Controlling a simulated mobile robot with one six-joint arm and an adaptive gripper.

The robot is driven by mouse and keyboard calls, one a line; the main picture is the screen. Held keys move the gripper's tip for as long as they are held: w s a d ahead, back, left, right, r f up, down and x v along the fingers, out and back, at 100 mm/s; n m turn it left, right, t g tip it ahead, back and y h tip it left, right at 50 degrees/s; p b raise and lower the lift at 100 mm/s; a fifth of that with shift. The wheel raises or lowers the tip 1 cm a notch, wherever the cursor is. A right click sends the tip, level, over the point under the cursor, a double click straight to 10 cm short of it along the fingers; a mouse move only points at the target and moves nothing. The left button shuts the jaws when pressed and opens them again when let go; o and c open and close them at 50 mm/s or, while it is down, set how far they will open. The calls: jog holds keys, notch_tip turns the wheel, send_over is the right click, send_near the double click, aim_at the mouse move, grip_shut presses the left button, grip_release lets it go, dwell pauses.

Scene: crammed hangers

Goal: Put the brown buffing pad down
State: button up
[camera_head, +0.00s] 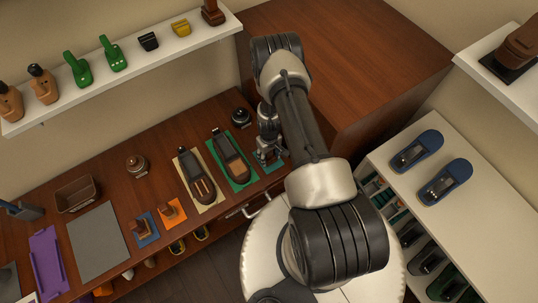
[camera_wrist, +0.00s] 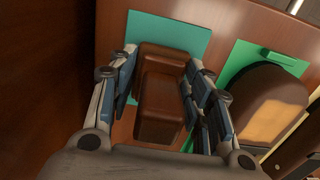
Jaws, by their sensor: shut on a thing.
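The brown buffing pad (camera_wrist: 160,104) is a brown block with a stepped shape, seen between my jaws in the wrist view. My gripper (camera_wrist: 162,82) is shut on it, with one blue-grey finger on each side. A teal mat (camera_wrist: 190,30) lies on the wooden bench under and beyond the pad. In the head view my gripper (camera_head: 267,154) is low over the teal mat (camera_head: 275,164) at the bench's right end. The pad is mostly hidden there, and I cannot tell whether it touches the mat.
A dark tool with a tan face (camera_head: 232,158) lies on a green mat (camera_head: 219,150), just left of my gripper. A similar tool (camera_head: 194,178) lies on a yellowish mat. A dark round jar (camera_head: 241,118) stands behind. A tall wooden cabinet (camera_head: 345,60) rises close on the right.

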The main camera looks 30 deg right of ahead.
jog(key=shift+f, duration=0.25)
jog(key=o, duration=1.3)
jog(key=shift+r, duration=0.1)
jog(key=shift+r, duration=0.1)
notch_tip(320, 180, up, 12)
jog(key=p, duration=0.4)
jog(key=shift+r, duration=0.1)
jog(key=w+a+r+t, duration=0.1)
jog(key=a+r, duration=0.2)
jog(key=r, duration=1.4)
jog(key=w+a+r+t, duration=0.1)
jog(key=a+r, duration=0.2)
jog(key=r, duration=1.4)
jog(key=s+a+r+t, duration=0.1)
jog(key=s+a+r, duration=0.1)
jog(key=s+r, duration=0.3)
jog(key=s+a+r, duration=0.2)
jog(key=s+r, duration=0.3)
jog(key=s, duration=0.4)
jog(key=s+a+r+t, duration=0.1)
jog(key=s+a+r, duration=0.1)
jog(key=s+r, duration=0.4)
jog(key=shift+s+a+r+t, duration=0.1)
jog(key=shift+s+a+t, duration=0.2)
jog(key=shift+s, duration=0.3)
